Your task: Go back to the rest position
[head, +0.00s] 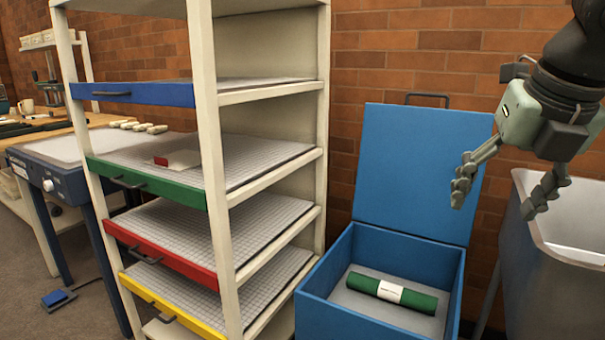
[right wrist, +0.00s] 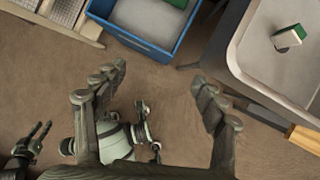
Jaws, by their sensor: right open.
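My right gripper (head: 500,195) is open and empty at the upper right of the head view, above and to the right of the blue box. Its two spread fingers also show in the right wrist view (right wrist: 160,95), with bare floor between them. A green roll with a white band (head: 392,293) lies inside the open blue box (head: 325,285), apart from the gripper. The box's lid (head: 415,170) stands raised against the brick wall. My left gripper is not in the head view; a dark gripper (right wrist: 40,140) shows at the lower left of the right wrist view.
A shelf rack with blue, green, red and yellow drawer fronts (head: 160,250) stands left of the box. A red-and-white item (head: 178,159) lies on the green shelf. A grey bin (head: 560,280) stands at the right; a green-and-white piece (right wrist: 288,37) lies in it.

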